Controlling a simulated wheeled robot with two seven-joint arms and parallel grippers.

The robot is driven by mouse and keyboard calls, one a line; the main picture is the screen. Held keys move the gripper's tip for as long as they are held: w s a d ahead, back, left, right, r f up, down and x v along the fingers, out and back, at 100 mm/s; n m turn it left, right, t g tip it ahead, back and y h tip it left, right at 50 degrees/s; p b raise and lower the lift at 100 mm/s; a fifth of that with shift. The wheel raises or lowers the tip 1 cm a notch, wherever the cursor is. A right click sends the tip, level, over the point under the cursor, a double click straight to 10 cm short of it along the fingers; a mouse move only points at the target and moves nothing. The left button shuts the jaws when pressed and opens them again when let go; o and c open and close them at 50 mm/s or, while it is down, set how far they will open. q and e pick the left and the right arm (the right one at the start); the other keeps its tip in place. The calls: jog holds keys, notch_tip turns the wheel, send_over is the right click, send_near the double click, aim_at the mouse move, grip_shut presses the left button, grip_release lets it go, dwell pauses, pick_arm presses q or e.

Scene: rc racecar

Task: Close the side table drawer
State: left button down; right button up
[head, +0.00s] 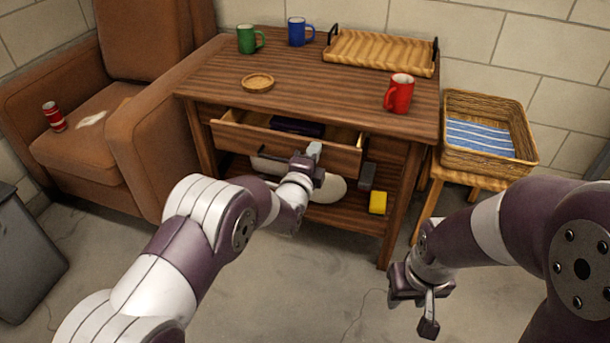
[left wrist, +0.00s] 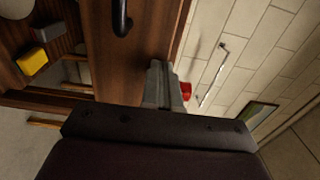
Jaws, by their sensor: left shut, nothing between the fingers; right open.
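The wooden side table (head: 200,88) has its drawer (head: 342,159) pulled out toward me, with a dark object (head: 297,126) inside. My left gripper (head: 314,152) is shut and empty at the drawer front, close to its upper edge. In the left wrist view the shut fingers (left wrist: 160,85) lie by the brown drawer front (left wrist: 95,50), with a dark handle (left wrist: 121,18) above them in the picture. Whether the fingers touch the front, I cannot tell. My right gripper (head: 428,308) is open and empty, low over the floor at the right.
A green mug (head: 246,39), a blue mug (head: 296,32), a red mug (head: 399,93), a round dish (head: 257,82) and a tray (head: 380,52) stand on the tabletop. A yellow object (head: 378,202) lies on the lower shelf. An armchair (head: 150,130) is left; a basket (head: 530,153) on a stool is right.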

pick_arm(q)
jog(key=shift+b+x, duration=0.65)
jog(key=shift+x, duration=2.25)
